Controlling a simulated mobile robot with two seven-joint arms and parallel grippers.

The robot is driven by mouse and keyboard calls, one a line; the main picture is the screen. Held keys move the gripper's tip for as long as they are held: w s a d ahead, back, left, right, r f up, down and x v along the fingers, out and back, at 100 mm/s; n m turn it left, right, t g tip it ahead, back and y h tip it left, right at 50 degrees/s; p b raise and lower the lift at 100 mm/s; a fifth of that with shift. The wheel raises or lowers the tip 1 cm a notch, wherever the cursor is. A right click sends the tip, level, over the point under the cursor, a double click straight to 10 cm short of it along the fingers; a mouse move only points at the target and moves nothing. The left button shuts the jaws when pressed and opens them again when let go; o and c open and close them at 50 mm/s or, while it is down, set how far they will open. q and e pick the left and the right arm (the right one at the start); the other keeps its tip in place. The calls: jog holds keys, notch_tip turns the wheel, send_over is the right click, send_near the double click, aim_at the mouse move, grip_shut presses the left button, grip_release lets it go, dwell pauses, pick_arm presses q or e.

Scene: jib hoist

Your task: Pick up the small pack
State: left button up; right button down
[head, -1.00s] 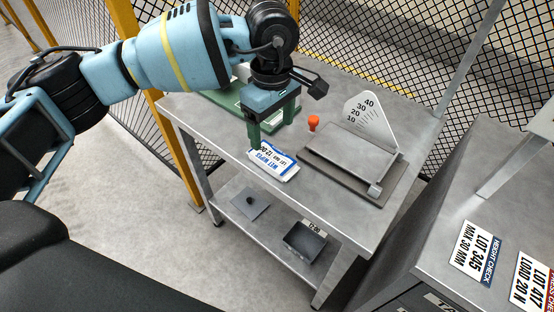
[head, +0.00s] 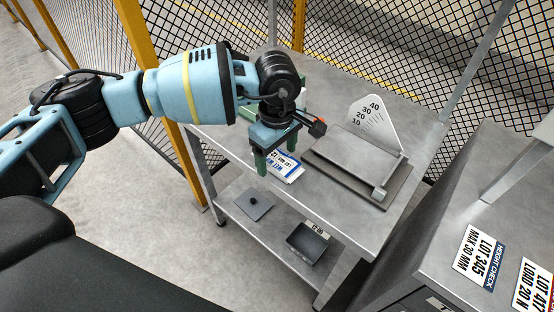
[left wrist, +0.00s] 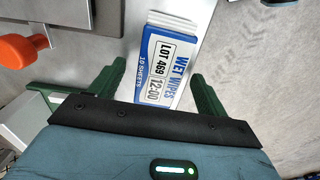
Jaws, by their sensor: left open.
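The small pack, a white and blue wet wipes pack (head: 286,168), lies flat on the upper steel table near its front edge. In the left wrist view the pack (left wrist: 169,60) shows its printed label, with its near end between the open fingers. My left gripper (head: 276,162) is open above the pack, its two green fingers on either side of it in the picture; in the left wrist view the gripper (left wrist: 160,85) shows no contact with it. Part of the pack is hidden behind the gripper in the head view. My right gripper is not in view.
A tilting plate with an angle scale (head: 372,120) stands right of the pack. An orange knob (left wrist: 22,50) is beside the gripper. The lower shelf holds a grey bin (head: 308,242) and a flat plate (head: 254,204). A cabinet (head: 470,200) with labels stands right.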

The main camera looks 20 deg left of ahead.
aim_at(277, 157)
pick_arm(q)
jog(key=shift+f, duration=0.1)
jog(key=shift+c, duration=0.3)
jog(key=c, duration=1)
jog(key=shift+r, duration=0.65)
notch_tip(277, 157, up, 2)
jog(key=shift+r, duration=0.25)
jog(key=s+a, duration=0.1)
jog(key=s, duration=0.4)
jog(key=s+a+r, duration=0.1)
jog(key=s+a, duration=0.1)
jog(key=s, duration=0.3)
jog(key=s+a+b, duration=0.1)
jog(key=s+a, duration=0.1)
jog(key=s, duration=0.3)
jog(key=shift+a+r, duration=0.15)
